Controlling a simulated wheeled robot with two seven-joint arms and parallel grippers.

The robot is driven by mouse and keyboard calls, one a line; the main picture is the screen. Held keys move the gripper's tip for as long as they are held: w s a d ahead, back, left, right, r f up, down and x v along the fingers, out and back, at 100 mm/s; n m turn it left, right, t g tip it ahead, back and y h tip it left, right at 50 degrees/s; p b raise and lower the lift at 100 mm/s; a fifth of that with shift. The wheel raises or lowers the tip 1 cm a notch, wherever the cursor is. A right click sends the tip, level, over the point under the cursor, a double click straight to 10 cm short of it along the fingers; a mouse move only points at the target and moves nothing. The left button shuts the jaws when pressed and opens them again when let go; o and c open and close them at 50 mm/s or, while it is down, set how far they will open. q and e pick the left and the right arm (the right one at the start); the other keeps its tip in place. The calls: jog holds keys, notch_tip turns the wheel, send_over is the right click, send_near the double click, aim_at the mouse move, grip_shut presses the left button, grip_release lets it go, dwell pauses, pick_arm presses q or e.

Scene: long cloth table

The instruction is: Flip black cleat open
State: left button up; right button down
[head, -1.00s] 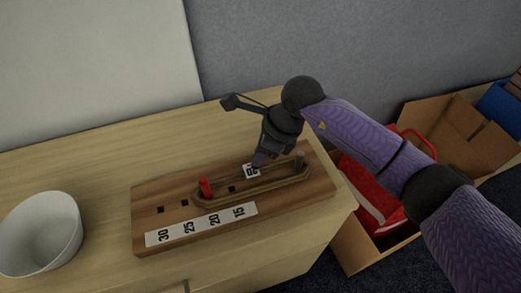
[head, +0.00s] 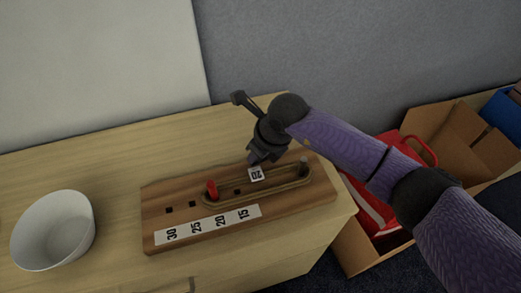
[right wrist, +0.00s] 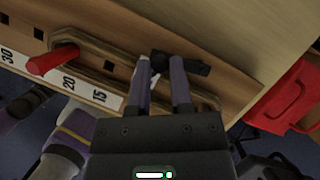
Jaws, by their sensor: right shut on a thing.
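A wooden board (head: 160,222) lies on the table with a red peg (head: 211,190), a grey post (head: 303,166) and an oblong loop running around both. My right gripper (head: 254,160) is low over the board, behind the loop, beside a small white tag (head: 256,174). In the right wrist view, my right gripper (right wrist: 160,74) has its fingers closed around part of a black piece, apparently the black cleat (right wrist: 198,68), which sticks out to the right. The fingers hide part of it. My left gripper is not in view.
A white number strip (head: 208,229) runs along the board's front. A white bowl (head: 54,235) stands at the left. Right of the table are an open cardboard box (head: 462,140) and a red bag (head: 372,205). A grey wall stands behind.

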aim_at(266, 174)
jog(key=shift+w+a+r+m+t, duration=0.1)
jog(key=shift+w+a+m+t, duration=0.15)
jog(key=shift+m, duration=0.55)
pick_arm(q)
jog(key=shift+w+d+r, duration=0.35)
pick_arm(e)
jog(key=shift+w, duration=0.15)
pick_arm(q)
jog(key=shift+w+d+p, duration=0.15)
jog(key=shift+p, duration=0.15)
pick_arm(e)
jog(key=shift+m+h, duration=0.3)
jog(key=c, duration=0.5)
grip_release()
jog(key=shift+c, duration=0.2)
jog(key=shift+r, duration=0.3)
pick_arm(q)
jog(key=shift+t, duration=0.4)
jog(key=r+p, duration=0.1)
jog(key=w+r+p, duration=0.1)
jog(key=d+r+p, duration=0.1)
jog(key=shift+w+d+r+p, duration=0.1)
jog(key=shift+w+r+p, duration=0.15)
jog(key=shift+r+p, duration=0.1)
pick_arm(e)
jog(key=v, duration=0.9)
